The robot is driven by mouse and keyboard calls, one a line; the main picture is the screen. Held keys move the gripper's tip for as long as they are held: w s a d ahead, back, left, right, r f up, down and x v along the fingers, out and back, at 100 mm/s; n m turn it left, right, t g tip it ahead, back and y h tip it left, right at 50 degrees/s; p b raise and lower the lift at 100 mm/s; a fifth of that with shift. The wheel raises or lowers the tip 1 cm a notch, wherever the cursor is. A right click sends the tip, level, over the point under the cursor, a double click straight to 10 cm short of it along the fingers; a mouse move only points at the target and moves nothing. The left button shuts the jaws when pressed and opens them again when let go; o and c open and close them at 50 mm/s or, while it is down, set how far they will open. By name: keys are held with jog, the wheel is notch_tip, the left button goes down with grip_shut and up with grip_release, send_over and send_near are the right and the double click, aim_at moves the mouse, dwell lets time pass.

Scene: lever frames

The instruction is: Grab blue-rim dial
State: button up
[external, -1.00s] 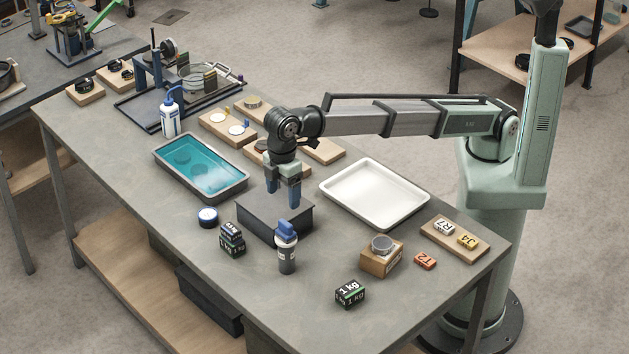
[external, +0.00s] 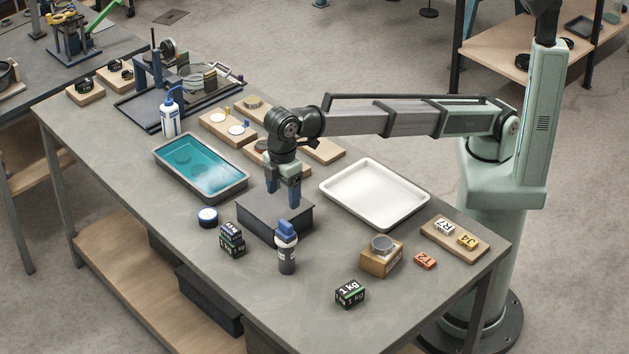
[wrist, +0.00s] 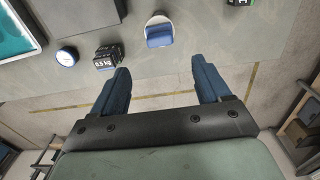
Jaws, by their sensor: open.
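The blue-rim dial (external: 208,217) is a small round disc with a white face and a blue rim. It lies flat on the bench, left of the dark grey block (external: 268,222), and shows at the upper left of the wrist view (wrist: 67,56). My gripper (external: 284,196) is open and empty above the dark block, to the right of the dial and apart from it. In the wrist view its two blue fingers (wrist: 160,76) are spread with nothing between them.
A white tray (external: 328,188), a 1 kg weight (external: 350,293) and a cardboard box (external: 381,262) are to the right.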

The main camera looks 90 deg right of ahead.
jog(key=o, duration=0.3)
jog(key=w+d+f+m, duration=0.1)
jog(key=w+d+f, duration=0.2)
jog(key=w+d, duration=0.45)
jog(key=w+d+f+m, duration=0.1)
jog(key=w+d+f, duration=0.3)
jog(key=d, duration=0.6)
jog(key=w+d+f+m, duration=0.25)
jog(key=w+d, duration=0.25)
jog(key=d, duration=0.4)
jog(key=n+t+y, duration=0.2)
jog(key=n+y, duration=0.2)
jog(key=n, duration=0.4)
send_near(207, 214)
jog(key=x, duration=1)
jog(key=shift+f, duration=0.1)
